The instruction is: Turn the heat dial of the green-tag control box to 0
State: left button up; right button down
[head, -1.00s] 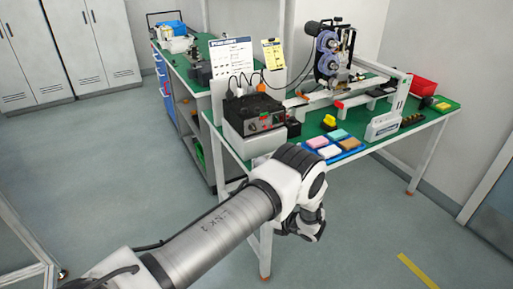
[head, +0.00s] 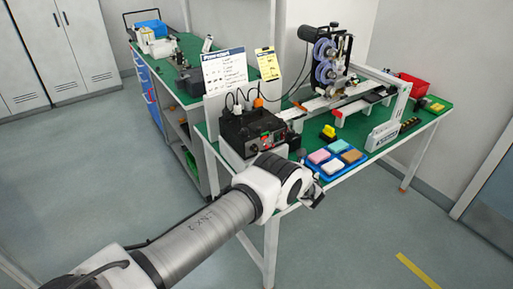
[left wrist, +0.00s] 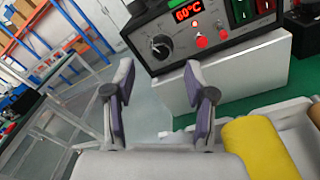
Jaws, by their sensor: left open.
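The control box (head: 250,128) is a dark box on a white base at the table's near left corner. In the left wrist view its front panel (left wrist: 220,42) shows a red display (left wrist: 187,9) reading 60°C. The black heat dial (left wrist: 160,46) with a pale pointer mark sits at the panel's left. My right gripper is out of view.
Right of the dial are a red button (left wrist: 201,41), a small red lamp and green and red switches. A blue tray (head: 334,160) with coloured blocks lies right of the box. A spool machine (head: 328,62) stands behind.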

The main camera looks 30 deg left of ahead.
aim_at(256, 150)
pick_arm(q)
jog(key=x, duration=0.5)
jog(key=shift+a+f+p, duration=0.15)
jog(key=shift+a+p, duration=0.15)
jog(key=shift+d, duration=0.1)
jog(key=c, duration=0.3)
grip_shut()
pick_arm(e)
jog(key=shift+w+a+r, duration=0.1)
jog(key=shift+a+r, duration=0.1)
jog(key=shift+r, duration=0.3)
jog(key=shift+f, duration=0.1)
